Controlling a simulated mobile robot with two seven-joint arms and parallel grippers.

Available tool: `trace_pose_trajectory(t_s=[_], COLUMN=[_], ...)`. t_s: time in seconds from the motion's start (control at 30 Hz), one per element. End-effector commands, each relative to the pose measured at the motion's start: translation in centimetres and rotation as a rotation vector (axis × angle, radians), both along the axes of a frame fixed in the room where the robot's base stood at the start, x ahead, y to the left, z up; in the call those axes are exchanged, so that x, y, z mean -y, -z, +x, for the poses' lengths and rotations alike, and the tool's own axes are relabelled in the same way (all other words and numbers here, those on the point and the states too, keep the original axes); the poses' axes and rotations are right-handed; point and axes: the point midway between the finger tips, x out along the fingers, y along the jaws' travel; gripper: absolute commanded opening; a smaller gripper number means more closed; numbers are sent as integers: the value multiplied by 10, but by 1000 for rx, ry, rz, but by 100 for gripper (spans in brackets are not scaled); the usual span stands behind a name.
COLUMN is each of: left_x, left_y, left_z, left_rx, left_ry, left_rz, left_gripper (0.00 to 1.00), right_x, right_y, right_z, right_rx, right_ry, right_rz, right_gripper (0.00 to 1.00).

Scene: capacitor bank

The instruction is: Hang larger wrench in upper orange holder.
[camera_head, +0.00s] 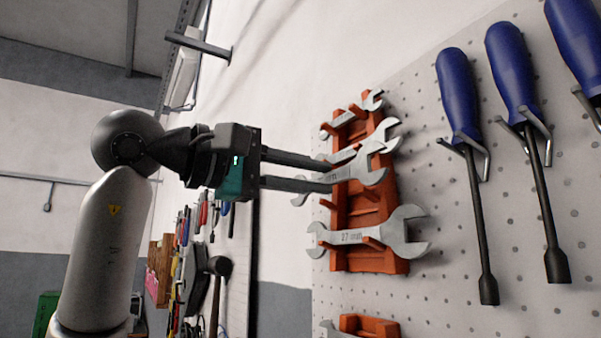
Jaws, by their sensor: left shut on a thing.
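My left gripper (332,173) comes in from the left and is shut on a silver open-ended wrench (368,173). The wrench lies nearly level, its right jaw raised a little, in front of the upper orange holder (342,212). Its left end shows past the fingers. I cannot tell whether it touches the holder's pegs. Two smaller wrenches hang above it: one at the top (372,100) and one just below that (385,133), partly covered. A big wrench marked "27 mm" (345,238) hangs on the lower pegs. My right gripper is not in view.
A lower orange holder (368,325) with a wrench end (332,330) shows at the bottom edge. Blue-handled screwdrivers (459,95) hang on the perforated board (450,270) at right. A hammer (219,268) and other tools hang on the wall further left.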

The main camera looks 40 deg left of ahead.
Motion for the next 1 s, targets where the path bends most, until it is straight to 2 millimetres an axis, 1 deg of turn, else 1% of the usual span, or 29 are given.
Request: trace_pose_trajectory(t_s=[0.3, 0.6, 1.0], left_x=[8, 12, 14], left_y=[1, 11, 14], left_z=[18, 29, 34], left_rx=[2, 0, 2], left_ry=[1, 0, 0], left_rz=[-1, 1, 0], left_gripper=[0, 0, 0], right_x=[0, 0, 0], right_y=[0, 2, 1], right_z=[1, 1, 1], right_rx=[2, 2, 2], right_ry=[0, 0, 0], right_rz=[0, 0, -1], right_gripper=[50, 50, 50])
